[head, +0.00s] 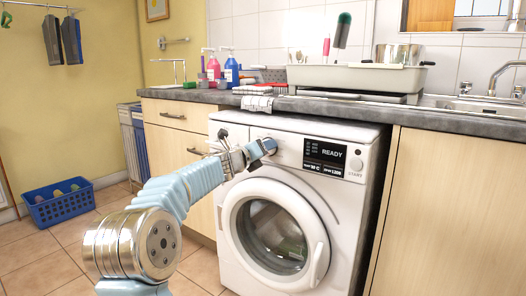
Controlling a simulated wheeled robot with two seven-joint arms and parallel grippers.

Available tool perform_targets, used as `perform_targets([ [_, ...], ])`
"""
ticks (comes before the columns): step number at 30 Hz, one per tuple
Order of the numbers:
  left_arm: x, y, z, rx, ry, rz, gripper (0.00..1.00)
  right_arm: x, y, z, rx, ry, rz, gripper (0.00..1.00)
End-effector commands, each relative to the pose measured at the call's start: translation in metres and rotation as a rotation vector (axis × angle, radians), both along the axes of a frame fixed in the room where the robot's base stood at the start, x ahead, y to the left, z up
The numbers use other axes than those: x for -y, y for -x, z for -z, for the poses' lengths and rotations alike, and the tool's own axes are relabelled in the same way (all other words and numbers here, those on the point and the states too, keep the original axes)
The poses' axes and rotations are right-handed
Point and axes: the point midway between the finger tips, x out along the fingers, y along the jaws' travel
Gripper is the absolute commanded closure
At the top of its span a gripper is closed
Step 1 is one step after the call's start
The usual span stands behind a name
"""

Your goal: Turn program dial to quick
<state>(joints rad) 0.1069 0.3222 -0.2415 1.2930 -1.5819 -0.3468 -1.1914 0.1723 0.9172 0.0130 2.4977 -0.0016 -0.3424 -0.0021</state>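The white washing machine (228,190) stands under the counter, with its round door (275,240) closed. Its black display (325,157) reads READY, with smaller lines of text beside and below. A round start button (357,164) is right of the display. My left gripper (262,149) is at the control panel, just left of the display, where its fingers cover the spot. The program dial is not clearly seen; it seems hidden behind the fingers. I cannot tell whether they touch or grip it, or which program is set. My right gripper is not in view.
The grey counter (420,112) overhangs the machine, with a cloth (258,103) over its edge. Bottles, a dish tub (360,78) and a sink (470,105) are on top. A blue basket (58,202) is on the floor at left. The floor before the machine is clear.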

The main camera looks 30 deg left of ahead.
Motion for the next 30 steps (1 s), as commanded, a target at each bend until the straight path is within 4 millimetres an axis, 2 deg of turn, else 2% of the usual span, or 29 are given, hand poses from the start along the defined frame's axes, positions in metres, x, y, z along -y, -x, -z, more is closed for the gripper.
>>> perform_targets([
  [1, 0.001, -0.001, 0.003, -0.005, -0.002, 0.003, 0.75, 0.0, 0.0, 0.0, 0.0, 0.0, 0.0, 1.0],
  [2, 0.001, -0.001, 0.003, -0.005, -0.002, 0.003, 0.43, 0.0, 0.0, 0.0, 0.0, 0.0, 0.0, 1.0],
  [6, 0.001, -0.001, 0.002, -0.004, -0.001, 0.002, 0.22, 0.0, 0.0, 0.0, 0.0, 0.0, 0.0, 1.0],
  [7, 0.001, 0.0, 0.002, -0.004, -0.001, 0.002, 0.19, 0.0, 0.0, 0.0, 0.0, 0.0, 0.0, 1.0],
  [15, 0.0, 0.001, 0.001, -0.002, 0.0, 0.001, 0.19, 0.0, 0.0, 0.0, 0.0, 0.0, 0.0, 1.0],
  [19, -0.001, 0.012, 0.0, 0.0, 0.0, 0.0, 0.19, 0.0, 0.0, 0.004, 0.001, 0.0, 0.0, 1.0],
  [23, -0.001, 0.039, -0.001, 0.0, 0.0, 0.0, 0.19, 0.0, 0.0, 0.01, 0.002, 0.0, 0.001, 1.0],
  [30, -0.003, 0.098, -0.005, -0.001, 0.001, -0.001, 0.19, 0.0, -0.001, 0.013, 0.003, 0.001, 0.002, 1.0],
])
